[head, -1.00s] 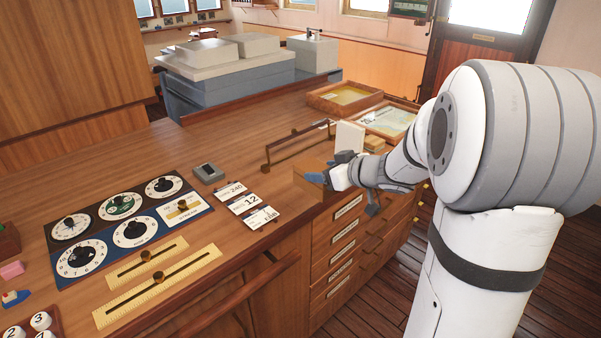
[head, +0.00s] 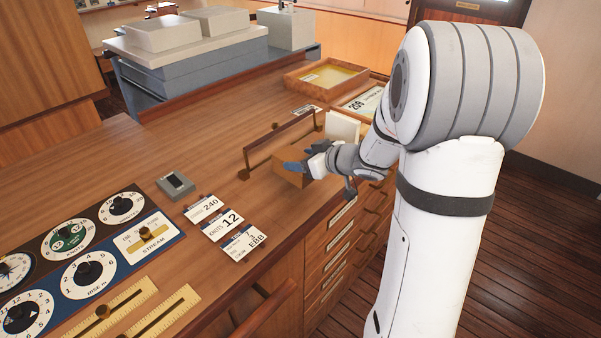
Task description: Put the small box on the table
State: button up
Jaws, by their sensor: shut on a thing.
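My gripper (head: 303,167) is at the right part of the wooden table (head: 190,137), close to its front edge. It is shut on a small brown wooden box (head: 291,179), partly hidden behind the dark fingers. The box is at or just above the table top; I cannot tell whether it touches. It is just in front of a dark wooden rail on brackets (head: 281,138).
White cards (head: 226,222), a small grey device (head: 175,185) and dial panels (head: 85,250) lie to the left. Open trays (head: 326,75) and an upright pale card (head: 342,127) are behind the gripper. Drawers line the front. The left middle tabletop is bare.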

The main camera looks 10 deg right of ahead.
jog(key=shift+a+f, duration=0.15)
jog(key=shift+f, duration=1.6)
jog(key=shift+s+f+b, duration=0.1)
jog(key=shift+b, duration=0.2)
jog(key=o, duration=1.1)
